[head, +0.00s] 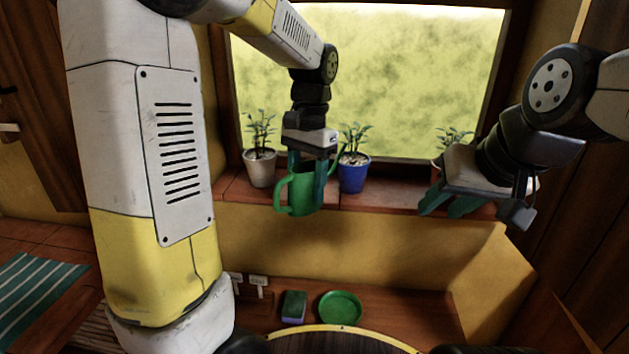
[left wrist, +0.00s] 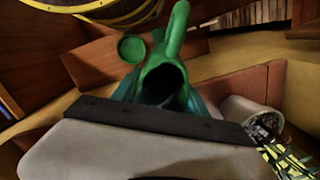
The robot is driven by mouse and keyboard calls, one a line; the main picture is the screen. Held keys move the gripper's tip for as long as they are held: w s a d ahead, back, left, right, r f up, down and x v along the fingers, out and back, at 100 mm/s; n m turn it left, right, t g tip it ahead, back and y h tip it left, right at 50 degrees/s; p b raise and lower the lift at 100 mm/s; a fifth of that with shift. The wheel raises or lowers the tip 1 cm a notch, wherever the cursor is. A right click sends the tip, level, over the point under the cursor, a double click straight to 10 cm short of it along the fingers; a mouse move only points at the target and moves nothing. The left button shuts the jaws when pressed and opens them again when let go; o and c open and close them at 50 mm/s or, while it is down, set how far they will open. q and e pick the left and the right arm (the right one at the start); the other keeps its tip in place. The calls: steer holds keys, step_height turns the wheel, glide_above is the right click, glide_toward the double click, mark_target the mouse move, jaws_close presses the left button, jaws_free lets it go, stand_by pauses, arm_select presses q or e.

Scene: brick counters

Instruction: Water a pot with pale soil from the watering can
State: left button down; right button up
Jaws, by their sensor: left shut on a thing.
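My left gripper (head: 307,178) is shut on the green watering can (head: 301,192), holding it upright in front of the window sill, with its handle to the left and spout to the right. In the left wrist view the can (left wrist: 165,75) shows its dark open mouth. A white pot (head: 260,170) with a plant stands left of the can; it also shows in the left wrist view (left wrist: 240,112). A blue pot (head: 354,176) stands just right of the spout. A reddish pot (head: 435,172) is mostly hidden behind my right gripper (head: 449,207), which is open and empty. Soil shades are hard to tell.
The pots stand on a tiled sill (head: 385,199) below the window. Below it, a green dish (head: 340,308) and a dark green-and-blue block (head: 293,306) lie on a wooden surface. A striped cloth (head: 38,292) lies at the left.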

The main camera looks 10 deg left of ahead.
mark_target(304, 168)
arm_select(q)
steer(key=shift+s+a+r+g+y, duration=0.1)
steer(key=shift+r+g+y, duration=0.3)
steer(key=shift+r+g, duration=0.55)
steer(key=shift+s+r+g+y, duration=0.1)
steer(key=shift+r+g+y, duration=0.35)
steer(key=shift+r, duration=0.85)
steer(key=shift+w+r+g+y, duration=0.15)
steer(key=shift+r+g+y, duration=0.2)
steer(key=shift+r+g, duration=0.5)
steer(key=shift+w+r+g+y, duration=0.1)
steer(key=shift+r+g+y, duration=0.3)
steer(key=shift+r, duration=0.8)
steer(key=shift+r, duration=0.2)
steer(key=shift+f, duration=0.1)
steer(key=shift+s+f+t+h, duration=0.15)
steer(key=shift+f+t+h, duration=0.3)
steer(key=shift+f, duration=0.4)
steer(key=shift+s+f+t+h, duration=0.15)
steer(key=shift+f+t+h, duration=0.1)
steer(key=shift+f+t, duration=0.4)
steer(key=shift+w+f+t+h, duration=0.1)
steer(key=shift+f+t+h, duration=0.4)
steer(key=shift+f, duration=0.65)
steer(key=shift+f+t+h, duration=0.2)
steer(key=shift+f+t, duration=0.45)
steer(key=shift+f, duration=0.5)
steer(key=shift+w, duration=0.1)
